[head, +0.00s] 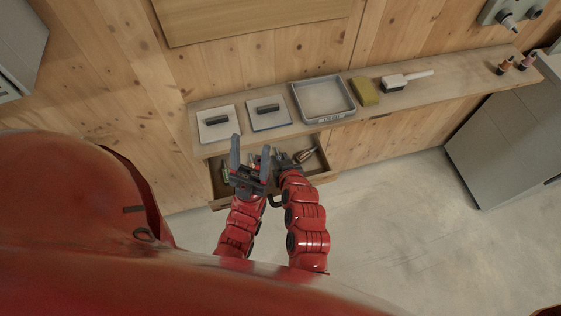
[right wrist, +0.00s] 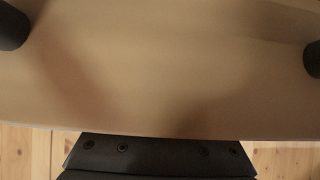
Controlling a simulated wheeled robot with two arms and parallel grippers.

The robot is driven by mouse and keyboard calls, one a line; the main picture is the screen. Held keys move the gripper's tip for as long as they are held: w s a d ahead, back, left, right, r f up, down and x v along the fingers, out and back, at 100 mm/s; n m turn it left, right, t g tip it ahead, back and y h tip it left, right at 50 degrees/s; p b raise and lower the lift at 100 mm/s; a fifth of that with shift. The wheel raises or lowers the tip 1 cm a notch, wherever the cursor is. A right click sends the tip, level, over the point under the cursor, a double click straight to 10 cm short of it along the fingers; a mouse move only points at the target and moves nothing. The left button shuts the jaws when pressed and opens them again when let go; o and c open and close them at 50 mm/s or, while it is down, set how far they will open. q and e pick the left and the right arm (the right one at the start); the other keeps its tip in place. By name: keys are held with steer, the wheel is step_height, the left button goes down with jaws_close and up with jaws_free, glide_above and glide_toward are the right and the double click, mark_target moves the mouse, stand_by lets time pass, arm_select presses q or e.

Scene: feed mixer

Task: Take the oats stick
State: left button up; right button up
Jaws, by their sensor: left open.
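Two dark sticks lie on the shelf, one on a white plate (head: 218,134) at left and one on a grey-white plate (head: 269,122) beside it. They are the left dark stick (head: 217,120) and the right dark stick (head: 268,108); I cannot tell which, if either, is the oats stick. My left gripper (head: 250,150) is open and empty, in front of the shelf over the open drawer (head: 324,178). My right gripper (head: 284,160) is just right of it, over the drawer; its jaws are unclear. The right wrist view shows mostly a plain beige surface (right wrist: 160,80).
A grey tray (head: 350,111), a yellow sponge-like block (head: 365,92) and a white-handled brush (head: 400,80) stand on the shelf (head: 440,80). Two small bottles (head: 514,64) are at its right end. A brass-coloured object (head: 305,155) lies in the drawer. A grey cabinet (head: 510,130) stands right; floor between is clear.

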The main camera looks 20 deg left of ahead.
jaws_close()
